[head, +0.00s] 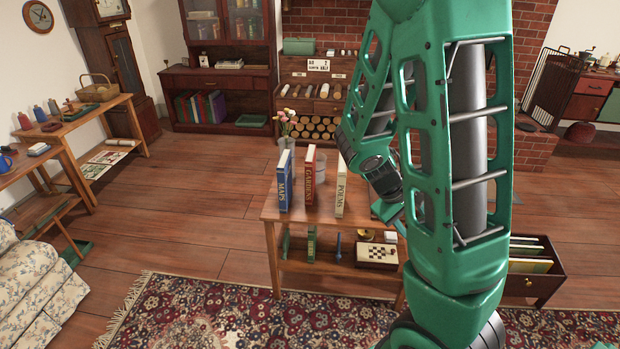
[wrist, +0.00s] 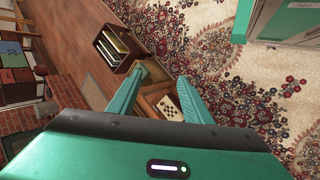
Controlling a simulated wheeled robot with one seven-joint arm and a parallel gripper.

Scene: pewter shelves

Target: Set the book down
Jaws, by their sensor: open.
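Three books stand upright on the wooden table: the blue MAPS book (head: 285,181), the red GARDENS book (head: 310,180) and the cream POEMS book (head: 340,188). They stand apart from one another, spines facing me. In the wrist view my gripper (wrist: 161,75) is open, with no book between its fingers. Beyond the fingers the wrist view shows a checkered game board (wrist: 168,106). In the head view my green arm covers the table's right part and hides most of the gripper, so its exact distance from the books is unclear.
The small wooden table (head: 268,211) has a lower shelf with a game board (head: 377,253) and a green book (head: 311,244). A glass with flowers (head: 288,130) shows behind the books. A drawer box (head: 536,285) with folders stands at right. A patterned rug (head: 200,305) lies in front.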

